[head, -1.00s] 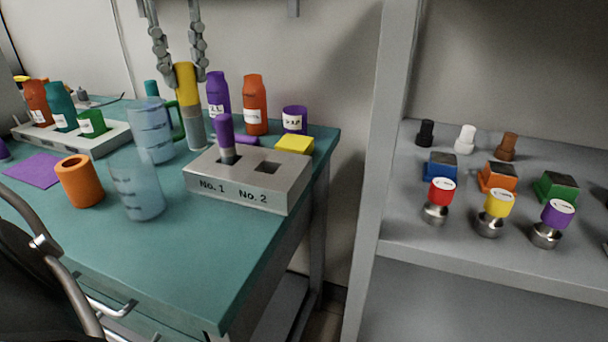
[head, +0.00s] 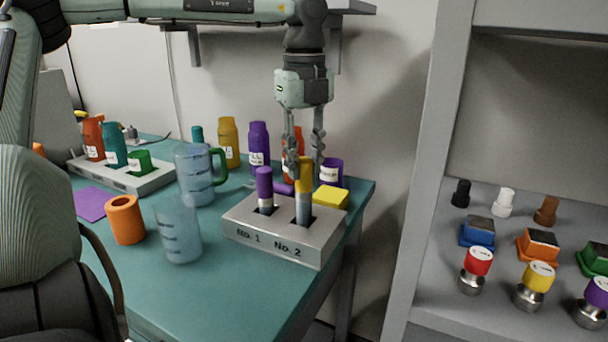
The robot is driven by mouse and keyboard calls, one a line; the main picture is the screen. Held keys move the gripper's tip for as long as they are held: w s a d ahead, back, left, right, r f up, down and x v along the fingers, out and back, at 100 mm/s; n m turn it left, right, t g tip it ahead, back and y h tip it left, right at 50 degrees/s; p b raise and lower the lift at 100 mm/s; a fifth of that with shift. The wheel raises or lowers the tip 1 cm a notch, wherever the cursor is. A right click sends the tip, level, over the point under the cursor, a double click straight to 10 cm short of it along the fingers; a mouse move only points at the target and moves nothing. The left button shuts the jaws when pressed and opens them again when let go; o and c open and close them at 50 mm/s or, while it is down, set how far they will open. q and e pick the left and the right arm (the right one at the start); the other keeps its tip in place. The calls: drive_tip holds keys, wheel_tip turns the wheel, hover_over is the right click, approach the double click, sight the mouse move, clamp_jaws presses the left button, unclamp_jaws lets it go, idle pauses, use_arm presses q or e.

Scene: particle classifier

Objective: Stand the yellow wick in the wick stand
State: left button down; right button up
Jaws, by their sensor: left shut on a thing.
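The yellow wick (head: 304,176), with a yellow top and a grey lower part, stands upright at the right slot of the wick stand (head: 272,246). Its lower end appears to be inside the slot marked No. 2. How deep it sits is hidden. My left gripper (head: 304,166) points down from above and is shut on the yellow top. A purple wick (head: 265,188) stands upright in the slot marked No. 1. My right gripper is not in view.
A yellow block (head: 331,198) and a purple cup (head: 331,172) are close behind the stand. Several bottles stand behind. A clear beaker (head: 179,232), a green-handled jug (head: 195,174) and an orange cylinder (head: 126,220) are to the left. The front of the teal table (head: 215,300) is clear.

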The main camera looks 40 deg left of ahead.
sight(304, 177)
use_arm(q)
wheel_tip(304, 177, down, 3)
drive_tip(key=shift+f, duration=0.1)
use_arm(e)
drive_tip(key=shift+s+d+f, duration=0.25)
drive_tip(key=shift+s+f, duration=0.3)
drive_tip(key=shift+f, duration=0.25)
use_arm(q)
drive_tip(key=shift+f, duration=0.1)
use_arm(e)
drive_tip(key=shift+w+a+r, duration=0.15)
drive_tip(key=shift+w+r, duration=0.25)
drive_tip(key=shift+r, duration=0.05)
use_arm(q)
drive_tip(key=c, duration=1.4)
unclamp_jaws()
drive_tip(key=shift+o, duration=0.9)
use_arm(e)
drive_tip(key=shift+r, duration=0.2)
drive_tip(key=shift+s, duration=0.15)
